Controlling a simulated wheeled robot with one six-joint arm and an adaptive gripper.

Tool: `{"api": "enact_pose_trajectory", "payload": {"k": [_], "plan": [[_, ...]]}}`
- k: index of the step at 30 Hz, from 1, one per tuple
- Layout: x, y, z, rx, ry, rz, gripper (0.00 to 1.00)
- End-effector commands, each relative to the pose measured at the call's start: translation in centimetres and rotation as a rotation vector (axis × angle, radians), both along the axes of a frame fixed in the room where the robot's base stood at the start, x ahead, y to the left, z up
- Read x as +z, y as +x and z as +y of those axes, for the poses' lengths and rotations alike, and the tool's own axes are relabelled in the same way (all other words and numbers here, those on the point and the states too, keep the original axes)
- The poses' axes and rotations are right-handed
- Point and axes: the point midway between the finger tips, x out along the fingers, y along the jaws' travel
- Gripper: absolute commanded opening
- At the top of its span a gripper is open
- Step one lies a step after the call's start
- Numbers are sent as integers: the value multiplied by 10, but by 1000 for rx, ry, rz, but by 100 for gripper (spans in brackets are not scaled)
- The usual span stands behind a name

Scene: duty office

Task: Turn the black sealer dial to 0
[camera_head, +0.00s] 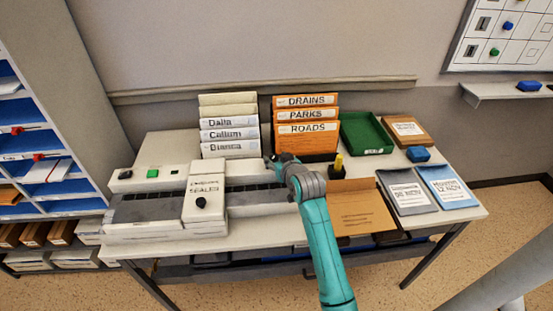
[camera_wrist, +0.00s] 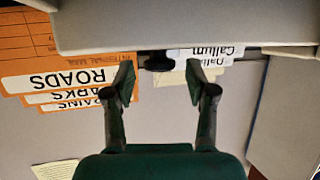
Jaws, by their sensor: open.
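The black sealer dial (camera_head: 201,202) sits on the pale label block of the bag sealer (camera_head: 150,215), at the left of the desk. Its pointer and scale are too small to read. In the head view my gripper (camera_head: 268,161) is small and partly hidden by my wrist, up and to the right of the dial and apart from it. In the wrist view my gripper (camera_wrist: 160,80) is open, with nothing held. A dark knob-like shape shows between the fingers against a pale grey edge; I cannot tell whether it is the dial.
White binders (camera_head: 229,136) and orange folders (camera_head: 307,128) stand behind the sealer. A green tray (camera_head: 365,147), a brown envelope (camera_head: 358,210), a dark pot with a yellow item (camera_head: 338,165) and two cards lie to the right. A pigeonhole shelf (camera_head: 45,75) stands at left.

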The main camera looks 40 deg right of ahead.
Motion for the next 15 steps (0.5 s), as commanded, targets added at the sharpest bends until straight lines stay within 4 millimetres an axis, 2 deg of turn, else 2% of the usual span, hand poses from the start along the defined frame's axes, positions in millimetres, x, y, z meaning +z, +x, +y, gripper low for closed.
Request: {"api": "enact_pose_trajectory", "payload": {"k": [9,10,15], "plan": [[-1,3,-1,0,0,-1,56],[-1,3,-1,0,0,-1,54],[-1,3,-1,0,0,-1,11]]}}
